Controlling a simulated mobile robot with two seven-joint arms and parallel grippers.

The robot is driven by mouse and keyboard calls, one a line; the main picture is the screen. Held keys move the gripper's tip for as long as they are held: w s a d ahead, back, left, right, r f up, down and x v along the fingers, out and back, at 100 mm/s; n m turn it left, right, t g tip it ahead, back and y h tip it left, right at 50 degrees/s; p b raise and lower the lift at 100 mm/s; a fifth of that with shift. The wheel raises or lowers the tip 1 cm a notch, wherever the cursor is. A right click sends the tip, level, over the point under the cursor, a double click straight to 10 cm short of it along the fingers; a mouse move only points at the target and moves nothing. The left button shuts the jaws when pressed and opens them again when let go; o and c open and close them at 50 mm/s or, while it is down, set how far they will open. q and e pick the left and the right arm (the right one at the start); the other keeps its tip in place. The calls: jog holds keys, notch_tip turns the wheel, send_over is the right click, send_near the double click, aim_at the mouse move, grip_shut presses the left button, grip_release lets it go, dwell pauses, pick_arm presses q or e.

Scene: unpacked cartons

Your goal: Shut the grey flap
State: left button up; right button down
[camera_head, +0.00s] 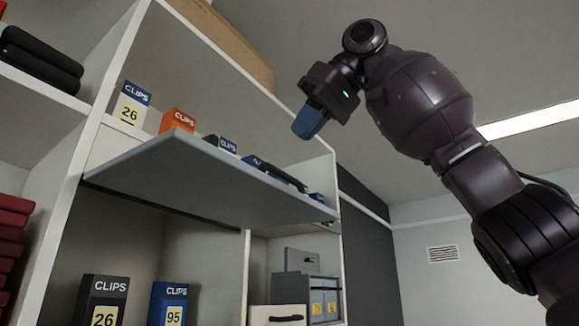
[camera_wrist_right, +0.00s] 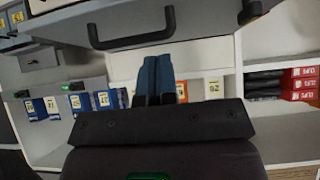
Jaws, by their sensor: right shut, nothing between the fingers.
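The grey flap (camera_head: 195,178) stands open in the head view, sticking out roughly level from the white shelf unit. A dark bar handle (camera_wrist_right: 132,38) on a grey panel, which looks like the flap, shows at the top of the right wrist view. My right gripper (camera_head: 308,124) is above and to the right of the flap in the head view. Its blue fingers (camera_wrist_right: 158,78) are shut with nothing between them, and they appear apart from the flap. My left gripper is in neither view.
Clips boxes, including a white one (camera_head: 131,104) and an orange one (camera_head: 177,121), show above the flap. A black box (camera_head: 102,300) and a blue box (camera_head: 167,304) stand below. A brown carton (camera_head: 228,38) is on top of the unit. Free air surrounds my right gripper.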

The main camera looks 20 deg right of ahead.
notch_tip(320, 180, down, 7)
jog(key=w+a, duration=0.2)
jog(key=shift+w, duration=0.3)
dwell(0.3)
